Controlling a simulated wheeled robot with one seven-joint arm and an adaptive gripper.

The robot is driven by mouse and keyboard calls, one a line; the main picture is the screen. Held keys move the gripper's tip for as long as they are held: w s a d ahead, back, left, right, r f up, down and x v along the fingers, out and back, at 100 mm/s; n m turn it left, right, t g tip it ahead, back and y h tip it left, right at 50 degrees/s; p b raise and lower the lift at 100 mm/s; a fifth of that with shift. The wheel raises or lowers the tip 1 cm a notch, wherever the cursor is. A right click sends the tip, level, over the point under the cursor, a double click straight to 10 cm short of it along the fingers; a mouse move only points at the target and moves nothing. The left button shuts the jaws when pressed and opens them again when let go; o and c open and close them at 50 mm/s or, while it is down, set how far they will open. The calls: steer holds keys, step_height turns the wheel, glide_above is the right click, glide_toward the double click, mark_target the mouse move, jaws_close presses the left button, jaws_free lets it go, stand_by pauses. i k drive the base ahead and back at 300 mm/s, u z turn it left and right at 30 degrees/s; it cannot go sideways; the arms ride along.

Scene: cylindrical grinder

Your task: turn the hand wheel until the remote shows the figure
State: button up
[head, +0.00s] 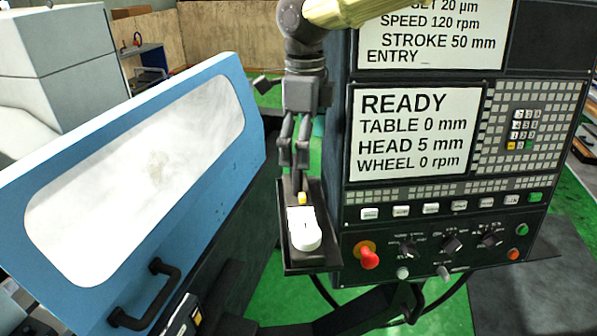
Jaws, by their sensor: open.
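A white hand unit with a rounded lower end (304,238), which looks like the remote, lies on a dark shelf (297,266) at the left side of the control panel. A small dark mark shows on its white face, too small to read. A small yellow part (302,198) sits at its upper end. I cannot make out which part is the hand wheel. My gripper (294,160) points down above the upper end of the shelf, open, with nothing seen between its fingers. I cannot tell whether its tips touch anything.
The control panel (415,132) stands close on the right; its screen reads READY, table 0 mm, head 5 mm, wheel 0 rpm. A red stop button (369,257) sits near the shelf. The blue machine door (222,187) with its black handle (150,300) is on the left.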

mark_target(306, 236)
steer(key=k, duration=1)
